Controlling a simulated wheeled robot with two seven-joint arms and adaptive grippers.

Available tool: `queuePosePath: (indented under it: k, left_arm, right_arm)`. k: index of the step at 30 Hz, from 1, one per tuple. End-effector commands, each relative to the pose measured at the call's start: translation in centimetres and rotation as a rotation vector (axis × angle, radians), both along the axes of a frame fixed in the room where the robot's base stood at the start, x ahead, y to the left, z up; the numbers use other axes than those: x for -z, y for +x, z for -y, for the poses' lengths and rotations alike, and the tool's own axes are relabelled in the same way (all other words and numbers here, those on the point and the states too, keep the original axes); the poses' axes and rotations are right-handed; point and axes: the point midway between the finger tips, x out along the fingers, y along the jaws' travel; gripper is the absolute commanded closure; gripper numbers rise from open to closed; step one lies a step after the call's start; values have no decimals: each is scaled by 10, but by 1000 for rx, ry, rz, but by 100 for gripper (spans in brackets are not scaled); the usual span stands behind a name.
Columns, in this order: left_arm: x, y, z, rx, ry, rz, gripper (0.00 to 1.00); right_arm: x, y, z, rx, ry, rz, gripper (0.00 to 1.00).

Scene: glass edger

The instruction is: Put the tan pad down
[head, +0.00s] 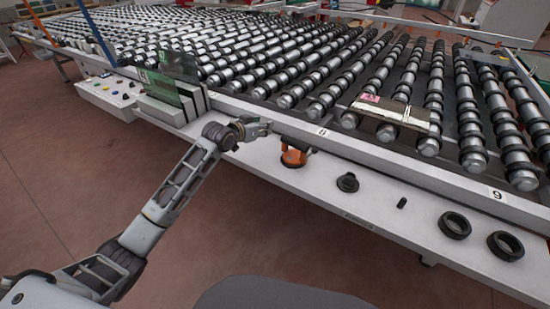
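My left gripper (257,129) reaches in over the white ledge, close to the rail at the front of the rollers. Its fingers are small and seen from behind, so I cannot tell whether they are open or shut. No tan pad can be made out in or beside it. A flat tan-and-grey piece (400,113) with a pink patch lies across the rollers at the right, well apart from the gripper; I cannot tell whether it is the tan pad. My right gripper is not in view.
An orange-and-black suction cup (294,153) stands on the white ledge (320,190) just right of my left gripper. A black knob (347,183), a small black piece (402,203) and two black rings (455,225) are farther right. Glass plates (174,88) stand at the left.

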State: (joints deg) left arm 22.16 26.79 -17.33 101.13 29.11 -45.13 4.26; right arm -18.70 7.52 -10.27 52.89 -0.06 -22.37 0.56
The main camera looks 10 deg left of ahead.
Motion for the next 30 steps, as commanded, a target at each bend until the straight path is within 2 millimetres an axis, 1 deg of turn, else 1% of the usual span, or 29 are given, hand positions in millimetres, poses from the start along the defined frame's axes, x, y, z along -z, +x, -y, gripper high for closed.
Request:
queuePosePath:
  k: [13,16,20,27,30]
  left_arm:
    - [0,0,2,2,-1,1,66]
    - [3,0,2,2,-1,0,66]
    - [15,-1,2,1,-1,-1,66]
    - [43,-1,2,1,-2,-1,66]
    - [49,-1,1,1,-2,-1,66]
  right_arm:
    - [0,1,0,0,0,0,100]
    - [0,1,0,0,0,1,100]
    - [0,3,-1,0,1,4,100]
    - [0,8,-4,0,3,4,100]
    - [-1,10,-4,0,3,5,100]
